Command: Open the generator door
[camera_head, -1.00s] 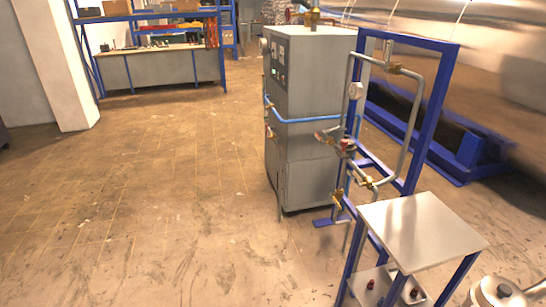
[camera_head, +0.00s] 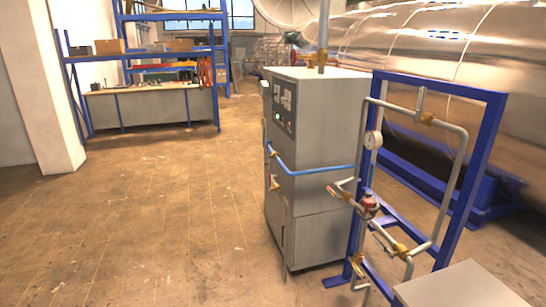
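A grey metal cabinet (camera_head: 325,140) stands upright on the floor, right of the middle, and looks like the generator. A control panel (camera_head: 284,106) with gauges and buttons is on its narrow left-facing front, seen at a steep angle. A blue pipe (camera_head: 315,171) wraps around the cabinet at mid-height. I cannot make out clearly whether a door on that front is open or shut. Neither of my grippers is in view.
A blue frame with pipes and valves (camera_head: 490,130) and a grey-topped stand (camera_head: 465,287) are at the right. A large shiny tank (camera_head: 440,45) lies behind. A workbench (camera_head: 150,108) is at the back left. The floor (camera_head: 150,230) at left is clear.

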